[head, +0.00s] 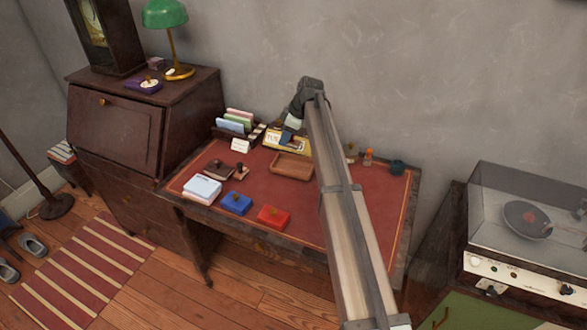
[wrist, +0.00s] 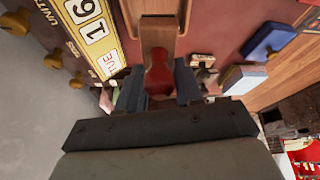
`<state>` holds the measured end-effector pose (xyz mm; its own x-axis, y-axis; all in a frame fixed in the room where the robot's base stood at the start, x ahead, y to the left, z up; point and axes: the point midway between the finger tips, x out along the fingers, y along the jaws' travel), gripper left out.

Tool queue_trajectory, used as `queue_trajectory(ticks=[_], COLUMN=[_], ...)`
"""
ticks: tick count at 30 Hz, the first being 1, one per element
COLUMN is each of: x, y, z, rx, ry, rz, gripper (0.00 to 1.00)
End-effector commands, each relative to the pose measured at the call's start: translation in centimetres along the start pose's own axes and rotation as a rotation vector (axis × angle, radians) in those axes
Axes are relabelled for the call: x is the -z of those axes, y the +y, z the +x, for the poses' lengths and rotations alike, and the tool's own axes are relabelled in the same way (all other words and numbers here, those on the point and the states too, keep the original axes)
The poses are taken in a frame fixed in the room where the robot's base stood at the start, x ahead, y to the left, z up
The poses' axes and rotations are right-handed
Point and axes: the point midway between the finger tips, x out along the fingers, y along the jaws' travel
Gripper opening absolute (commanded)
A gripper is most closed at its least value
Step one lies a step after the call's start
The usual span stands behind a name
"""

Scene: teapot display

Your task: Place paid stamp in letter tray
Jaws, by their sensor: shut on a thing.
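The letter tray (head: 291,166) is a shallow wooden tray lying on the red desk top, near the back middle. My gripper (head: 294,118) is raised over the back of the desk, up and slightly right of the tray in the head view. In the wrist view my gripper (wrist: 160,88) is shut on the paid stamp (wrist: 159,72), whose dark red handle sits between the fingers. A wooden part shows beyond the handle, and I cannot clearly separate stamp from tray there. Any lettering on the stamp is hidden.
A yellow calendar (head: 283,141) and letter rack (head: 233,124) stand along the back. A blue pad (head: 236,203), a red pad (head: 273,217), papers (head: 202,187) and small stamps (head: 240,170) lie in front. My arm hides part of the right side.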

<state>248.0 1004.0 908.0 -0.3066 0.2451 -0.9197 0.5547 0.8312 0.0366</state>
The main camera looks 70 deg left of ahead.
Motion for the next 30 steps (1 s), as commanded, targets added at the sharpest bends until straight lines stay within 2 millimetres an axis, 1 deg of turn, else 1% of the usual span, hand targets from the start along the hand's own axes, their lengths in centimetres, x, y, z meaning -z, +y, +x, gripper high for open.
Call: queue_trajectory(ticks=[5,8,11,18,23,30], x=[-0.1,-0.3,-0.8,-2.2,-2.7,-3.7], y=[0.0,-0.1,-0.2,-0.3,-0.3,-0.4], z=[0.1,0.7,1.8,5.2,6.2,8.7], rx=[0.027,0.032,0.033,0.032,0.03,0.031], ry=[0.003,0.003,0.003,0.003,0.004,0.003], rz=[-0.071,-0.083,-0.083,-0.083,-0.082,-0.081], gripper=[0.04,0.04,0.04,0.04,0.04,0.04])
